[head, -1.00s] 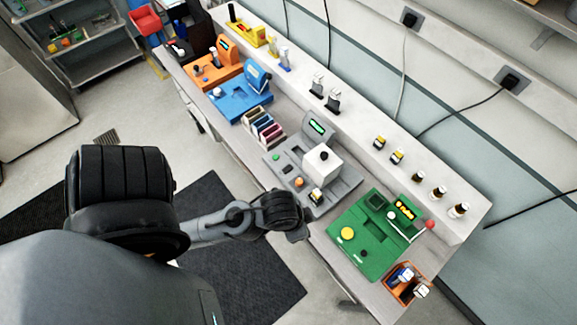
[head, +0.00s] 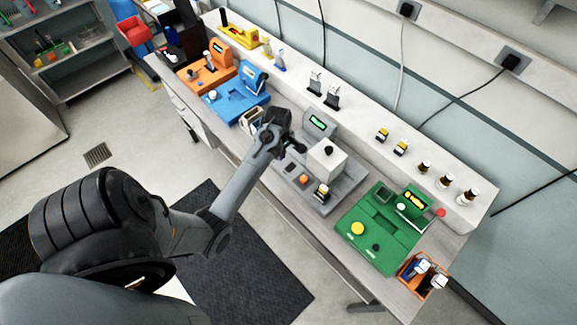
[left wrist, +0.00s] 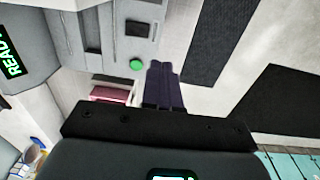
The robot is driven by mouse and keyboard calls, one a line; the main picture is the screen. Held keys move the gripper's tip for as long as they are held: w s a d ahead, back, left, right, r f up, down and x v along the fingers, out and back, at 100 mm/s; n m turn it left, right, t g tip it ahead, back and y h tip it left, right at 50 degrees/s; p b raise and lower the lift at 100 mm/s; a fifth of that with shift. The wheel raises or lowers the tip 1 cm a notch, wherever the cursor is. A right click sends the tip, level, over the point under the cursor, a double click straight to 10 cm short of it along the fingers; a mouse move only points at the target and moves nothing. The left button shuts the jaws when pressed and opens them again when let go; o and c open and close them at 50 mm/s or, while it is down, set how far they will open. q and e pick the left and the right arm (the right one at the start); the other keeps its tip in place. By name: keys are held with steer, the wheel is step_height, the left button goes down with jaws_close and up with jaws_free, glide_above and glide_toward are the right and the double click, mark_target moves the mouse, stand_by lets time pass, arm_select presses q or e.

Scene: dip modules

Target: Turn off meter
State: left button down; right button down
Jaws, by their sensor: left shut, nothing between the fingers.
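A grey module (head: 345,187) with a lit green display (head: 319,122), a white block on top and an orange knob stands mid-bench; it seems to be the meter. In the left wrist view its display (left wrist: 12,62) reads "READY", and a round green button (left wrist: 136,65) is on its top face. My left gripper (head: 297,145) is over this module's left end, and its fingers (left wrist: 163,80) are shut and empty just beside the green button in the wrist picture. I cannot tell whether they touch anything. In the head view the gripper hides the button. My right gripper is not in view.
A green module (head: 354,247) with a yellow-lit display stands to the right, with an orange bin (head: 406,276) beyond it. Blue (head: 232,107) and orange (head: 199,84) modules stand to the left. Small bottles and blocks line the white rear shelf (head: 364,128).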

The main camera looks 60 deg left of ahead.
arm_select(q)
steer(key=shift+t, duration=0.6)
steer(key=w+r, duration=0.1)
steer(key=w, duration=0.1)
steer(key=w+r, duration=0.2)
steer(key=shift+a, duration=0.15)
steer(key=shift+f, duration=0.1)
glide_toward(293, 165)
steer(key=f, duration=0.5)
steer(key=shift+w+f, duration=0.15)
steer(key=shift+w, duration=0.15)
steer(key=shift+w+f+p, duration=0.1)
steer(key=shift+f+p, duration=0.2)
steer(key=shift+f, duration=0.45)
